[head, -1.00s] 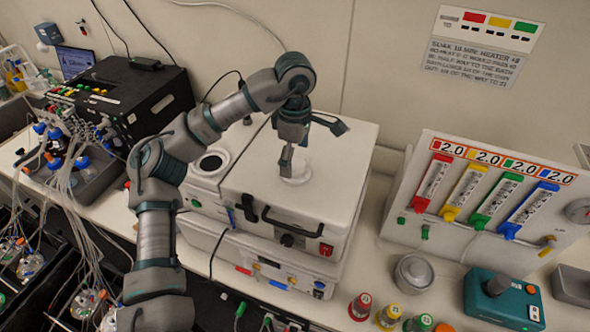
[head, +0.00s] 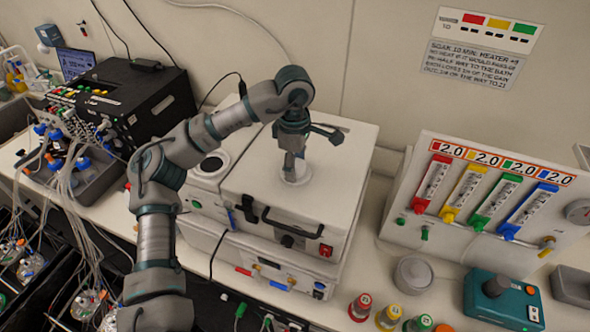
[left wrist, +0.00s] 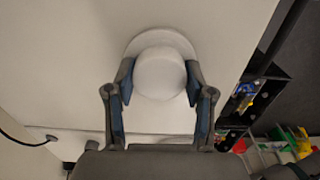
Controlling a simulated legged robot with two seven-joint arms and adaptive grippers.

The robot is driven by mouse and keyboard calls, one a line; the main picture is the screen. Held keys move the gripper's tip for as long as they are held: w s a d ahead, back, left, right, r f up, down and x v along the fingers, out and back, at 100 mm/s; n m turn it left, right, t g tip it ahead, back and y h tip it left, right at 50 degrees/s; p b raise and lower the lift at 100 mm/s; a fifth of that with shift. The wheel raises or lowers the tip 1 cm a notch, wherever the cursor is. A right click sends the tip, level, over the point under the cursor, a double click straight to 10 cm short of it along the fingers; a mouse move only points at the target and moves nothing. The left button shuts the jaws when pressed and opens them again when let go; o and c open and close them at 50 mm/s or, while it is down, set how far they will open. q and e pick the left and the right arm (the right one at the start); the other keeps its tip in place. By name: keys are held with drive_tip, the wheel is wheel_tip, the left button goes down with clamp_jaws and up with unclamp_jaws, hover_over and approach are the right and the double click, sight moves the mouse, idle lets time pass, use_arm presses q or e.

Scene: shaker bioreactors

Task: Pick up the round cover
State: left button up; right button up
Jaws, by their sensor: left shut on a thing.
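The round cover (left wrist: 159,73) is white, with a rounded knob-like top over a wider flat rim. It sits on the pale lid of the white box (head: 335,195). In the left wrist view it lies between the two blue-padded fingers of my left gripper (left wrist: 160,85), which touch its sides. In the head view my left gripper (head: 294,172) points down at the cover (head: 296,181) and partly hides it. The left gripper is shut on the cover. My right gripper is not in view.
A second round opening with a dark centre (head: 211,165) is left of the box. A black device (head: 135,95) with tubing stands farther left. A flowmeter panel (head: 480,195) stands right.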

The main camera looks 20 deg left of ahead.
use_arm(q)
drive_tip(key=shift+f, duration=0.3)
